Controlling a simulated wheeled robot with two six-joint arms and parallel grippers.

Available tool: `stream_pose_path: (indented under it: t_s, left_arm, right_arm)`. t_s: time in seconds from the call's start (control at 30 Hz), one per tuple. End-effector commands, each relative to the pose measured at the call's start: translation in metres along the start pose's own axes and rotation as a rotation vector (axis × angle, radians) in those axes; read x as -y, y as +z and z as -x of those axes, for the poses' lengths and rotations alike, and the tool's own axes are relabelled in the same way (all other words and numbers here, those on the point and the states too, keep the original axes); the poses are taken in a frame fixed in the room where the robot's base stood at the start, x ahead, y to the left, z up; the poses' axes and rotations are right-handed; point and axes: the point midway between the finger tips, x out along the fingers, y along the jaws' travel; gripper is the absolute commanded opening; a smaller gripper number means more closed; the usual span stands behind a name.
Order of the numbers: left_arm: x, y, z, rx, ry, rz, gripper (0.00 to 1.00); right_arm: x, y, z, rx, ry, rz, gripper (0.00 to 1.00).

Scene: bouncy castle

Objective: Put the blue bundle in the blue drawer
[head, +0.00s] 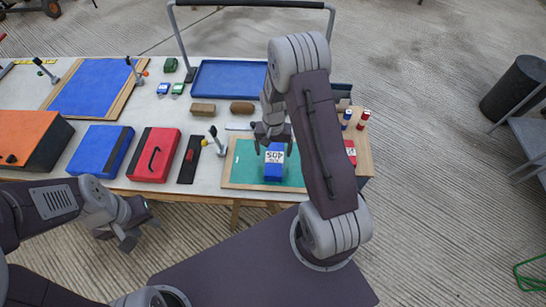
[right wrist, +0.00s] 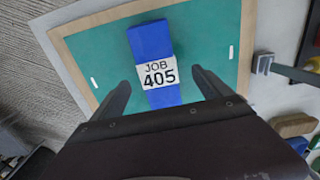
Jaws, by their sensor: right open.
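The blue bundle (head: 275,172) is a blue block with a white label reading JOB 405. It lies on a green mat (head: 240,172) with a wooden border. It also shows in the right wrist view (right wrist: 150,40), between and beyond the finger tips. My right gripper (head: 271,143) is open above the bundle, with no visible contact. A flat blue box (head: 92,150) with a dark strip, apparently the blue drawer, sits on the table at left; its inside is not visible. My left gripper (head: 138,232) is open and empty, low in front of the table.
A red box with a black handle (head: 153,157) and a dark strip (head: 189,160) lie between the blue box and the mat. An orange box (head: 32,142) stands at far left. A blue tray (head: 228,80) and brown blocks (head: 202,110) lie behind. A toggle clamp (head: 217,142) stands beside the mat.

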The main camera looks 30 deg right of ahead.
Motion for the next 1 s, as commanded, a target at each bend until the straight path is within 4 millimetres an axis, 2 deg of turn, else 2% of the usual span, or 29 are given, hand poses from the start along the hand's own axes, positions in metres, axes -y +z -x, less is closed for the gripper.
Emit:
stream_pose_path:
  t_s: [0.13,0.4,0.67,0.9,0.97,1.0]
  left_arm:
    - [0.0,0.0,0.001,0.0,0.0,0.0,0.36]
    - [0.0,-0.001,0.006,-0.001,0.0,0.0,0.36]
    - [0.0,-0.001,0.006,0.0,0.0,0.0,0.36]
    - [0.0,-0.001,0.006,-0.001,0.0,0.0,0.36]
    - [0.0,-0.001,0.006,0.0,0.0,0.0,0.36]
    - [0.0,-0.001,0.006,0.0,0.0,0.0,0.36]
  right_arm:
    - [0.0,-0.001,-0.005,-0.001,0.0,0.0,0.88]
    - [-0.002,-0.002,-0.049,0.0,0.0,0.0,0.88]
    - [-0.002,-0.002,-0.053,-0.002,-0.001,0.0,0.88]
    - [-0.002,-0.002,-0.053,-0.002,-0.001,0.001,0.21]
    - [-0.001,-0.002,-0.053,-0.002,-0.001,0.001,0.08]
    - [-0.001,-0.002,-0.053,-0.002,-0.001,0.001,0.08]
